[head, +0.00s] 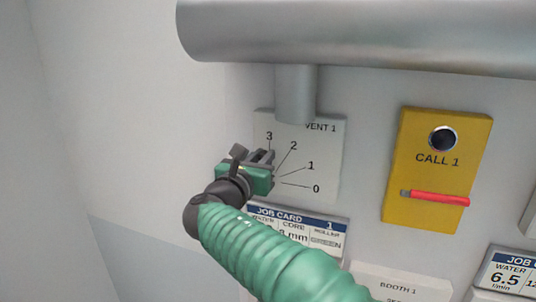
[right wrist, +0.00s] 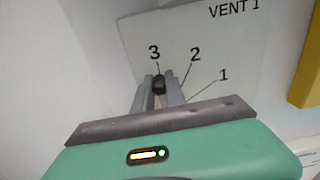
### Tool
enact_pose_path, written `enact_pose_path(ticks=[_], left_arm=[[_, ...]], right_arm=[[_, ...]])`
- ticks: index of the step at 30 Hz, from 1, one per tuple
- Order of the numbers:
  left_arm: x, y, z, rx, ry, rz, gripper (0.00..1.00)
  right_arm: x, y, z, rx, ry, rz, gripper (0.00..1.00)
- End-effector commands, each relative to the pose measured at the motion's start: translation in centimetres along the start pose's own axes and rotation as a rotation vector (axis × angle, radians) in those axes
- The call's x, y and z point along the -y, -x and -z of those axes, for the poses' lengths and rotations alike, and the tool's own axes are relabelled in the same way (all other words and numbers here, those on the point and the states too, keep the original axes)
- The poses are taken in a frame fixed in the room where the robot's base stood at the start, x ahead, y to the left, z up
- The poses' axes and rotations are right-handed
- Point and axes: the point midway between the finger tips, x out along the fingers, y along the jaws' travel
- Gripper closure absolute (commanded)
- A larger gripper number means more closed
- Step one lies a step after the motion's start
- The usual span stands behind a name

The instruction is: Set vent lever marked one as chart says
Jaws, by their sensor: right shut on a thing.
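The white VENT 1 plate (head: 325,150) is on the wall below a grey pipe, with marks 0 to 3 fanned on it. It also shows in the right wrist view (right wrist: 225,50). My right gripper (head: 264,157) is at the plate's left side, its fingers toward the wall. In the right wrist view the fingers (right wrist: 160,92) are shut on the dark lever end (right wrist: 159,84), just below the 3. The rest of the lever is hidden by my gripper. My left gripper is not in view.
A job card (head: 325,226) marked 1 hangs below the plate, partly covered by my right arm. A yellow CALL 1 panel (head: 413,185) with a red handle (head: 440,198) is to the right. A thick grey duct (head: 360,38) runs above. Bare wall lies to the left.

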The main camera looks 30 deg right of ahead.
Motion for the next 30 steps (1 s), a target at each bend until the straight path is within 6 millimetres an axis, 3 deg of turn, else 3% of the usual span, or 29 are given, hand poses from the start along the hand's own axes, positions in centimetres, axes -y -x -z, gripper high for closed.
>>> enact_pose_path(ticks=[1, 13, 14, 18, 26, 30], left_arm=[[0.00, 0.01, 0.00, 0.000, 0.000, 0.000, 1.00], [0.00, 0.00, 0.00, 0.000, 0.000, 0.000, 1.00], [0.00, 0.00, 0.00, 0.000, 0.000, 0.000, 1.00], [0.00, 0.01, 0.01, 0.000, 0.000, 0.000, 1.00], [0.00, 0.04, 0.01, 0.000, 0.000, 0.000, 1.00], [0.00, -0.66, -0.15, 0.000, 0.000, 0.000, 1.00]], right_arm=[[-0.40, 0.17, 0.66, -0.011, 0.010, -0.007, 1.00], [-0.36, 0.10, 0.71, -0.011, 0.014, -0.005, 1.00], [-0.35, 0.10, 0.71, -0.011, 0.014, -0.005, 0.80], [-0.21, 0.01, 0.50, -0.008, 0.012, -0.003, 0.62], [0.05, -0.20, 0.27, -0.004, 0.009, 0.000, 0.62], [-0.02, 0.77, 0.48, -0.003, 0.007, -0.001, 0.62]])
